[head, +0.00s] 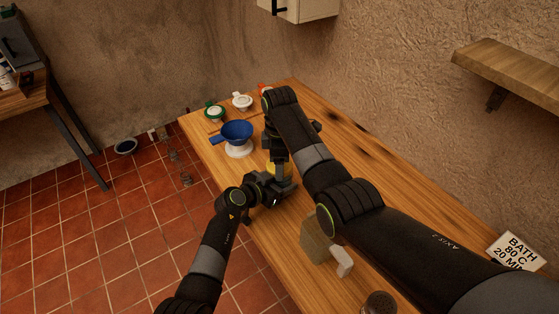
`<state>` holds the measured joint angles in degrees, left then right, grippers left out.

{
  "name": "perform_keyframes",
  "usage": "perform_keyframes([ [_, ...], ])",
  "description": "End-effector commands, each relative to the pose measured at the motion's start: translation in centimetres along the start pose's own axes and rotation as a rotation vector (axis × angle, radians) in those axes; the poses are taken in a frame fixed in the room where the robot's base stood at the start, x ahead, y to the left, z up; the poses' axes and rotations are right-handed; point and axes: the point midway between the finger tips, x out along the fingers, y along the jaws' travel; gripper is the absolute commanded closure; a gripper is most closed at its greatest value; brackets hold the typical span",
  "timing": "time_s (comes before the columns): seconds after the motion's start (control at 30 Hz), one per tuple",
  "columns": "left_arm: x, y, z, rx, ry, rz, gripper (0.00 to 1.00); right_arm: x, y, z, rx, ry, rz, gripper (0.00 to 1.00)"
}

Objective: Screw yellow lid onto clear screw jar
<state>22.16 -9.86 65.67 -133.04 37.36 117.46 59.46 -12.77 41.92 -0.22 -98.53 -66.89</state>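A small patch of yellow, apparently the yellow lid (284,169), shows between my two grippers above the table. The clear screw jar is mostly hidden there, and I cannot make out its outline or how the lid sits on it. My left gripper (276,188) comes in low from the left, at the jar's place just below the yellow patch; its fingertips are hard to see. My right gripper (278,160) points down from above, right over the yellow patch. Its fingers are mostly hidden by its own wrist.
A blue funnel (237,131) on a white base stands left of the grippers. Behind it are a green-rimmed jar (214,112), a white-lidded jar (242,101) and something orange (265,88). A greenish block (316,243) and a dark-topped jar (380,304) are nearer. The table's (352,135) back right is clear.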

Motion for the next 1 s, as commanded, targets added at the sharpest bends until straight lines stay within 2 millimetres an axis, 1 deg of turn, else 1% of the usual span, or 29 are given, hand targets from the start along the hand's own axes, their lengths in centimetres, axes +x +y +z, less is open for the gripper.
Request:
perform_keyframes([
  [0.03,0.0,0.0,0.1,0.0,-0.001,0.001,0.96,-0.1,0.1,0.0,-0.001,0.001,0.003,0.32],
  [0.17,0.0,0.0,0.1,0.0,-0.001,0.001,0.96,-0.1,0.1,0.0,-0.002,0.001,0.003,0.15],
  [0.2,0.0,0.0,0.1,0.0,-0.001,0.001,0.96,-0.1,0.1,0.0,-0.002,0.001,0.002,0.13],
  [0.47,0.0,0.0,0.1,0.0,-0.001,0.001,0.96,-0.2,0.0,0.0,-0.002,0.0,0.002,0.13],
  [0.57,0.0,0.0,0.1,0.0,-0.001,0.001,0.96,-1.1,0.1,0.0,-0.002,0.001,0.004,0.13],
  [0.7,0.0,0.0,0.1,0.0,-0.001,0.001,0.96,-3.1,0.1,0.0,-0.002,0.001,0.003,0.13],
  [0.8,0.0,0.0,0.1,0.0,-0.001,0.001,0.96,-4.1,0.1,0.0,-0.002,0.001,0.002,0.13],
  [0.9,0.0,0.0,0.1,0.0,-0.001,0.001,0.96,-4.5,0.0,0.0,-0.002,0.001,0.002,0.13],
  [1.0,0.0,0.0,0.1,0.0,-0.001,0.001,0.96,-4.6,0.0,0.0,-0.002,0.001,0.001,0.13],
])
